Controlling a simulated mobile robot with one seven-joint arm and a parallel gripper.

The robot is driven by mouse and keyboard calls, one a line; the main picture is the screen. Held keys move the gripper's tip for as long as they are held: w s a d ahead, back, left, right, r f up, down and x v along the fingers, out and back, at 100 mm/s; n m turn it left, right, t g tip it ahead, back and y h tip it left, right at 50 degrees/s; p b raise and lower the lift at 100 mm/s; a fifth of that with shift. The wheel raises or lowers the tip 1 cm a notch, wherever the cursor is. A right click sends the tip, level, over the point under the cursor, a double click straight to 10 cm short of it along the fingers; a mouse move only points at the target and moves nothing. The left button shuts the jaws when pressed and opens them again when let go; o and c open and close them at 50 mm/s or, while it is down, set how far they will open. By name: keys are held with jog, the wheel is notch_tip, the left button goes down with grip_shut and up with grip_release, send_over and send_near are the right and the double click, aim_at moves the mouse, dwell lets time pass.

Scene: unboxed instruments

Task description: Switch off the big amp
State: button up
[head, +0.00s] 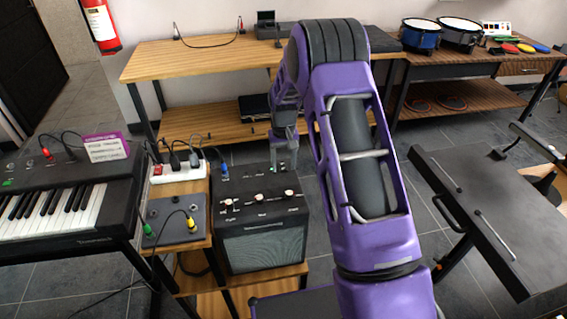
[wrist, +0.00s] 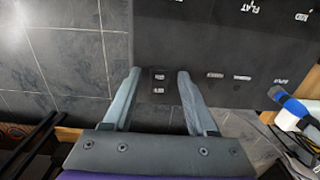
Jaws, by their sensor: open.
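The big amp (head: 264,247) is a black box with a grey grille front and knobs on its sloped top, standing on a low wooden stand. My gripper (head: 284,165) is over the back right of its top. In the wrist view, the amp's dark panel (wrist: 210,45) fills the upper part, with white lettering. A small black rocker switch (wrist: 158,82) with white marks sits near the panel's edge. My open gripper (wrist: 160,74) has one finger on each side of this switch, with nothing held. Whether the fingertips touch the panel cannot be told.
A keyboard (head: 60,205) stands left. A power strip (head: 174,174) and a grey box with cables (head: 181,221) are beside the amp. A blue plug (wrist: 278,93) sits right in the wrist view. A wooden bench (head: 150,62) stands behind; a black table (head: 480,215) stands right.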

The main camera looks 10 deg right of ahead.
grip_shut()
jog(key=shift+w+r, duration=0.1)
jog(key=shift+w+g+p, duration=0.15)
jog(key=shift+g+p, duration=0.4)
jog(key=shift+g, duration=0.05)
jog(key=shift+w+g, duration=0.2)
jog(key=shift+g, duration=0.6)
jog(key=shift+r, duration=0.1)
grip_release()
